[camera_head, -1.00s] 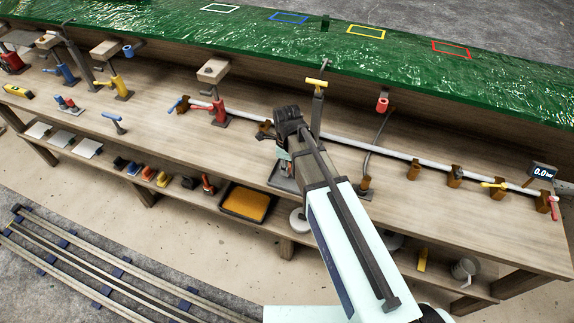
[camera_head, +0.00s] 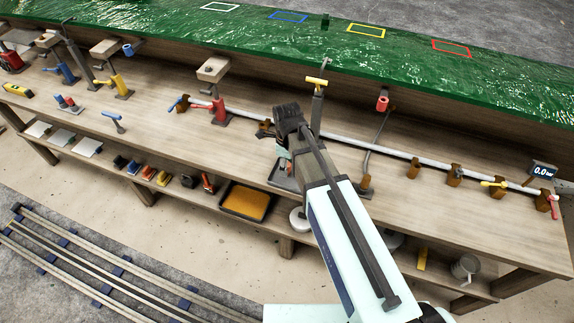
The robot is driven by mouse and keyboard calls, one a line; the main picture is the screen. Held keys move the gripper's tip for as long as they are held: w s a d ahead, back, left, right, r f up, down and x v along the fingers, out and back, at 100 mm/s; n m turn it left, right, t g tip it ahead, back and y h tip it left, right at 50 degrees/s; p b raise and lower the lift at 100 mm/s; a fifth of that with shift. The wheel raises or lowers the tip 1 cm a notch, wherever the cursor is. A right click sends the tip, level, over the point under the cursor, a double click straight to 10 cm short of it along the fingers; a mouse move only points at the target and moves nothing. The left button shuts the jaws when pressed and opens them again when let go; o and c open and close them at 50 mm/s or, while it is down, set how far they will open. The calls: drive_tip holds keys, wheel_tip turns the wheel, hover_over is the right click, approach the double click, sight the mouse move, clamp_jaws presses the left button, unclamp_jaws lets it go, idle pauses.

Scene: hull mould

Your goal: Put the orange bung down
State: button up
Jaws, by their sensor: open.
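My gripper (camera_head: 288,122) is the dark end of my arm, over the middle of the bench near the white pipe. Its fingertips are largely hidden by its own body and the arm; the jaws are open. I cannot make out the orange bung: no separate orange plug shows clearly, and the area under and behind my gripper is hidden. A grey tray (camera_head: 280,181) with small teal and red items lies just below my gripper at the bench's front edge.
The white pipe (camera_head: 390,153) runs along the bench in brown brackets (camera_head: 413,168). A yellow-handled post (camera_head: 317,95) stands close behind my gripper. A red valve (camera_head: 219,111) stands to its left. The bench front (camera_head: 160,122) is mostly clear. An orange-filled tray (camera_head: 246,202) sits below.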

wheel_tip(320, 180, up, 12)
drive_tip(key=b, duration=0.2)
drive_tip(key=shift+f, duration=0.2)
idle(0.5)
